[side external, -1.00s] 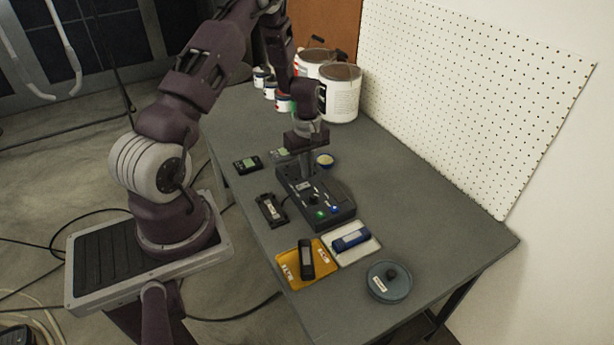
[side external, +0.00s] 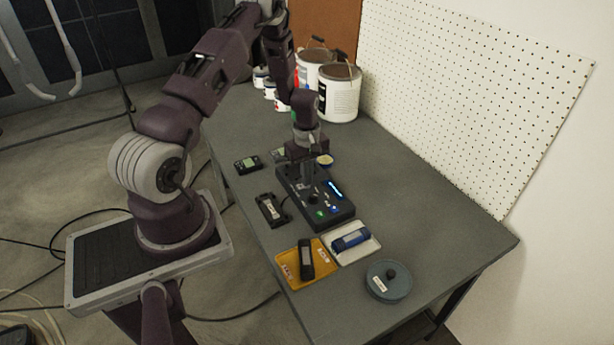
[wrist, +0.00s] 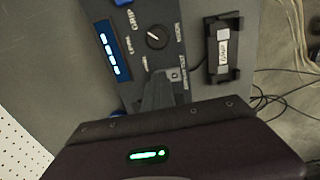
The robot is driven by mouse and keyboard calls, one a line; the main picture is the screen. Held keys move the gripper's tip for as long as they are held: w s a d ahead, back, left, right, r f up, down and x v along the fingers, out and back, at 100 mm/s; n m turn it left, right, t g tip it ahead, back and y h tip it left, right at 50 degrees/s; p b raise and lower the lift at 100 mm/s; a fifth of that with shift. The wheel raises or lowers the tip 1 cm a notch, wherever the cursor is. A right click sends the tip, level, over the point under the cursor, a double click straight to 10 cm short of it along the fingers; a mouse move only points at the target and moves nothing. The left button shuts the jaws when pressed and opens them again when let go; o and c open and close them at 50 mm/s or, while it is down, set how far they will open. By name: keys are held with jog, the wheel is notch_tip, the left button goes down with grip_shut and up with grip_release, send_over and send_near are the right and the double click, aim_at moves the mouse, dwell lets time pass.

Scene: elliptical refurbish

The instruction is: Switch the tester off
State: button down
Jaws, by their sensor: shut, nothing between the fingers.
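The tester (side external: 344,214) is a dark box in the middle of the bench with a knob, a green light and a blue light at its near end. A blue light bar glows on its top (side external: 334,190), and the bar also shows in the wrist view (wrist: 110,49). The wrist view shows the knob (wrist: 157,37) with printed labels around it. My gripper (side external: 308,182) points down over the far part of the tester. In the wrist view its shut fingers (wrist: 160,92) cover part of the panel beside the knob. I cannot tell whether they touch it. Any switch under them is hidden.
A black cradle (side external: 271,210) lies left of the tester. A yellow tray (side external: 288,257) with a black device and a white tray (side external: 368,246) with a blue device lie in front, near a round teal dish (side external: 378,290). Paint buckets (side external: 338,96) stand behind. The bench's right side is clear.

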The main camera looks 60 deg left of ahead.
aim_at(303, 186)
jog(key=shift+s+r, duration=0.15)
jog(key=shift+s, duration=0.6)
notch_tip(303, 186, up, 14)
dwell(0.3)
